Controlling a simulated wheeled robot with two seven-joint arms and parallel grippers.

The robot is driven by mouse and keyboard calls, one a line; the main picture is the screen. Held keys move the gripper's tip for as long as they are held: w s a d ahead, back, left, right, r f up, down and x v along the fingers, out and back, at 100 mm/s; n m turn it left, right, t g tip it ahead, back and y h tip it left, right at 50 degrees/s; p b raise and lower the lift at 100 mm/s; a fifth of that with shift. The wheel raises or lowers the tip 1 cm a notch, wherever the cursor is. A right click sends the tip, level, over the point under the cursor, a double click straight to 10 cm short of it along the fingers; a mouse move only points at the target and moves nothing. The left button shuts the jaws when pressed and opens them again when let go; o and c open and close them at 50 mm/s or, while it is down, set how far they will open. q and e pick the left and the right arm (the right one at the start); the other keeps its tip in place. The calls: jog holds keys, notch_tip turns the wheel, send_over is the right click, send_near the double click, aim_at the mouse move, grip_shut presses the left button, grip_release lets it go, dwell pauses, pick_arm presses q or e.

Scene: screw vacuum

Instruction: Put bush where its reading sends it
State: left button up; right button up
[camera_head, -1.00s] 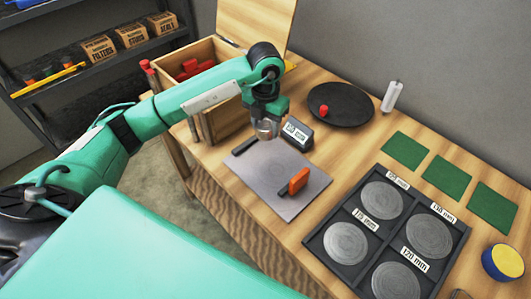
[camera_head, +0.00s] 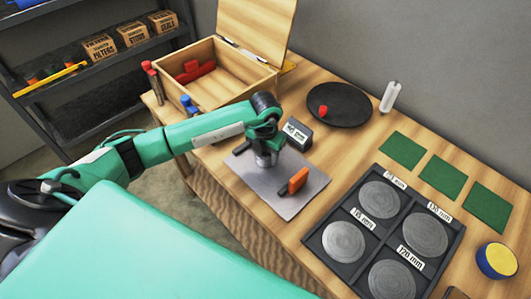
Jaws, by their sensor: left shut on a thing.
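My left gripper (camera_head: 265,152) is shut on the bush (camera_head: 264,161), a small silver cylinder mostly hidden by the fingers. It is low over the grey gauge plate (camera_head: 278,199), between the dark block at the left and the orange jaw (camera_head: 298,180) at the right. I cannot tell whether the bush touches the plate. The gauge's display (camera_head: 297,134) stands behind the plate; its digits are too small to read. A black tray (camera_head: 384,225) at the right has round grey places with mm labels, one reading 120 mm (camera_head: 411,257). My right gripper is out of view.
An open wooden box (camera_head: 225,95) with red parts stands at the back left. A black round dish (camera_head: 340,115) holds a red piece. Green mats (camera_head: 444,179), a white cylinder (camera_head: 390,97) and a blue-and-yellow round thing (camera_head: 497,261) are farther right.

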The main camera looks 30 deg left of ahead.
pick_arm(q)
jog(key=shift+f, duration=0.1)
jog(key=o, duration=1.3)
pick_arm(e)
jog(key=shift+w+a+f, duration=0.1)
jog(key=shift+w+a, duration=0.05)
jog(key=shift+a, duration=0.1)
pick_arm(q)
notch_tip(320, 180, up, 6)
jog(key=shift+f+b, duration=0.1)
jog(key=shift+b, duration=0.7)
notch_tip(320, 180, up, 6)
jog(key=b, duration=0.1)
jog(key=shift+r, duration=0.2)
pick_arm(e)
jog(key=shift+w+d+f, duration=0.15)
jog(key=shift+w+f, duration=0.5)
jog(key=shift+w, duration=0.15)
